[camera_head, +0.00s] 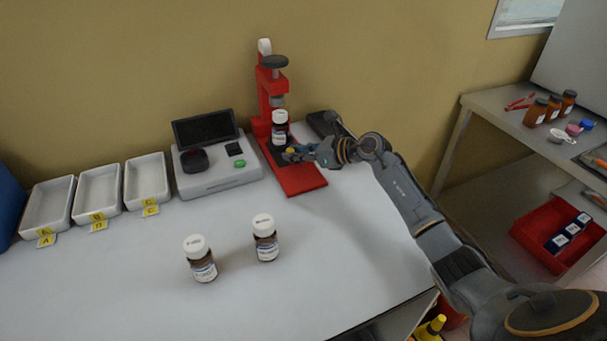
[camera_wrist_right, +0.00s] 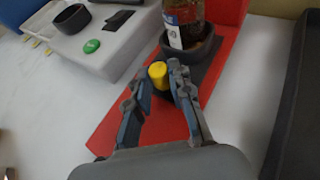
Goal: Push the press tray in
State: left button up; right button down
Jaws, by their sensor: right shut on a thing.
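The red press (camera_head: 268,97) stands against the back wall, and its red base (camera_head: 303,181) reaches toward the front. A brown bottle with a white cap (camera_head: 280,128) stands upright in the round dark holder of the press tray, under the press head. In the right wrist view the dark tray (camera_wrist_right: 206,75) carries the bottle (camera_wrist_right: 185,22) and has a yellow knob (camera_wrist_right: 158,72) at its front. My right gripper (camera_head: 293,154) is at the tray's front, its fingers (camera_wrist_right: 160,80) shut around the yellow knob. My left gripper is not in view.
A white instrument with a dark screen (camera_head: 205,128) stands left of the press. Two capped bottles (camera_head: 200,258) (camera_head: 265,238) stand in the front middle. Three white trays (camera_head: 146,181) line the left. A dark flat object (camera_head: 322,124) lies right of the press.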

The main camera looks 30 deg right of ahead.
jog(key=shift+w+f+b, duration=0.15)
jog(key=shift+w+b, duration=0.25)
jog(key=shift+w, duration=0.45)
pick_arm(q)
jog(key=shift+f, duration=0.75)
pick_arm(e)
jog(key=shift+d+r, duration=0.1)
jog(key=shift+r, duration=0.15)
jog(key=c, duration=1.5)
grip_release()
jog(key=o, duration=0.3)
jog(key=shift+w+f, duration=0.1)
jog(key=shift+w, duration=0.1)
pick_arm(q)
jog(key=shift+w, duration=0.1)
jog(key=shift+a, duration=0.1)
pick_arm(e)
jog(key=shift+s, duration=0.15)
jog(key=v, duration=1.2)
